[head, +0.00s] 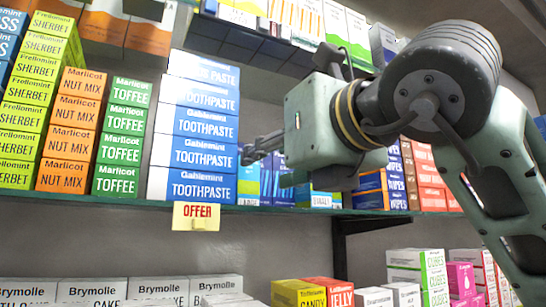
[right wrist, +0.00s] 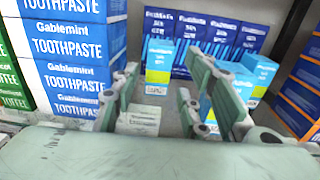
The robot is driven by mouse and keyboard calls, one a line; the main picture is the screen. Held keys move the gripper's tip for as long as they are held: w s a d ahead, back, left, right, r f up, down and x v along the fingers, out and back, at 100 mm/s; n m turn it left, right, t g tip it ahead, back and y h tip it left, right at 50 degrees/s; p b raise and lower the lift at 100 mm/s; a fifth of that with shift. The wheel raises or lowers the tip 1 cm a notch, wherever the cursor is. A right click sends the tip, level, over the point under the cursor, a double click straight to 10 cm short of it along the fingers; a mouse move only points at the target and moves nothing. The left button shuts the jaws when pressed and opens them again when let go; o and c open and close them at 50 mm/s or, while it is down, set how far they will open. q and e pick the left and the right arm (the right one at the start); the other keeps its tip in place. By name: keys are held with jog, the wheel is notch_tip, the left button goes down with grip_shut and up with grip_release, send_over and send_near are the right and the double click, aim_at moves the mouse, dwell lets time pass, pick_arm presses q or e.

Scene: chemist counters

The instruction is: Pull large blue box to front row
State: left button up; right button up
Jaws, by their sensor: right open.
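Large dark blue boxes (right wrist: 172,24) stand in a row at the back of the shelf in the right wrist view. Smaller light blue boxes (right wrist: 159,58) stand in front of them, with one more at the right (right wrist: 259,72). In the head view, blue boxes (head: 276,172) show partly behind my right gripper (head: 250,150). The gripper is open and empty, with its fingers pointing into the shelf just right of the toothpaste stack. In the right wrist view its spread fingers (right wrist: 164,82) are in front of the blue boxes and hide parts of them. My left gripper is out of view.
A tall stack of Gablemint toothpaste boxes (head: 205,122) stands close left of the gripper. Toffee boxes (head: 122,137) are farther left. Orange and blue boxes (head: 371,190) stand at the right. The shelf edge carries an offer tag (head: 196,216). Another shelf is above.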

aim_at(250, 170)
jog(key=p+x, duration=0.3)
jog(key=x, duration=0.4)
jog(key=shift+w+a+p, duration=0.2)
jog(key=shift+w+p, duration=0.15)
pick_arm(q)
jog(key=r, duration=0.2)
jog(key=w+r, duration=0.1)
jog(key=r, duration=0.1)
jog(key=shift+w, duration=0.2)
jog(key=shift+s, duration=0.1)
pick_arm(e)
jog(key=c, duration=0.9)
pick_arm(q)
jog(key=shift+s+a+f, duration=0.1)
pick_arm(e)
jog(key=shift+d, duration=0.1)
jog(key=shift+c, duration=0.2)
